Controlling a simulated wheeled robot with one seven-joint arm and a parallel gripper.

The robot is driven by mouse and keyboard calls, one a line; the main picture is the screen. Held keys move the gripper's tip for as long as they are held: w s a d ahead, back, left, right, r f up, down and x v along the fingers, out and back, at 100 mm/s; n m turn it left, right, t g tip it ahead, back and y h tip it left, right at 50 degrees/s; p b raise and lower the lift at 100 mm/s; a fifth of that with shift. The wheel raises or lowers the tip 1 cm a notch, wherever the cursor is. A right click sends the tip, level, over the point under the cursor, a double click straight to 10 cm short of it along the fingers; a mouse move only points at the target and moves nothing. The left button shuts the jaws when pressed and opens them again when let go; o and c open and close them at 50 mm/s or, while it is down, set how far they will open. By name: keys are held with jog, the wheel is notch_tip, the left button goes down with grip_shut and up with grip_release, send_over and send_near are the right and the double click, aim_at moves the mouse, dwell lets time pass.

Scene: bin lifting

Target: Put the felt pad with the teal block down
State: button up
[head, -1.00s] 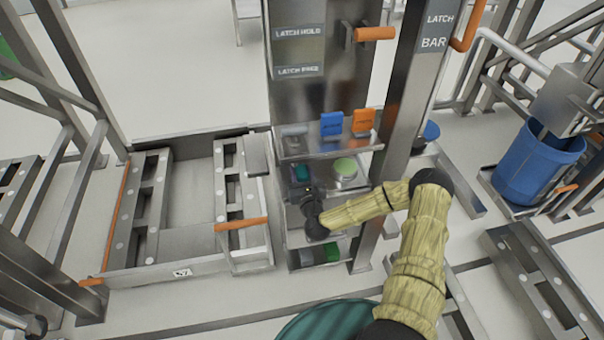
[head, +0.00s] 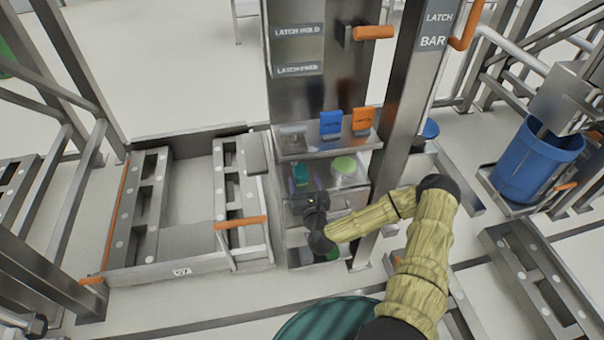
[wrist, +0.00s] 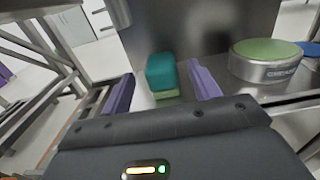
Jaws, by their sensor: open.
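The teal block (wrist: 162,72) stands on the metal shelf in the wrist view, and it also shows in the head view (head: 301,173). A thin light-green edge, which looks like the felt pad (wrist: 166,95), shows under the block. My gripper (wrist: 162,90) is open, with one purple finger on each side of the block and pad. Gaps show between the fingers and the block, and the fingers look apart from it. In the head view my gripper (head: 306,187) is in front of the same shelf, and its fingers are small there.
A round metal dish with a green top (wrist: 266,60) stands on the shelf to the right, also in the head view (head: 345,166). Above are a shelf (head: 330,147) with blue (head: 330,123) and orange (head: 361,121) blocks. An upright post (head: 400,130) stands to the right.

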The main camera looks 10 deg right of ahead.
jog(key=s, duration=0.7)
jog(key=shift+s, duration=0.15)
jog(key=shift+a, duration=0.1)
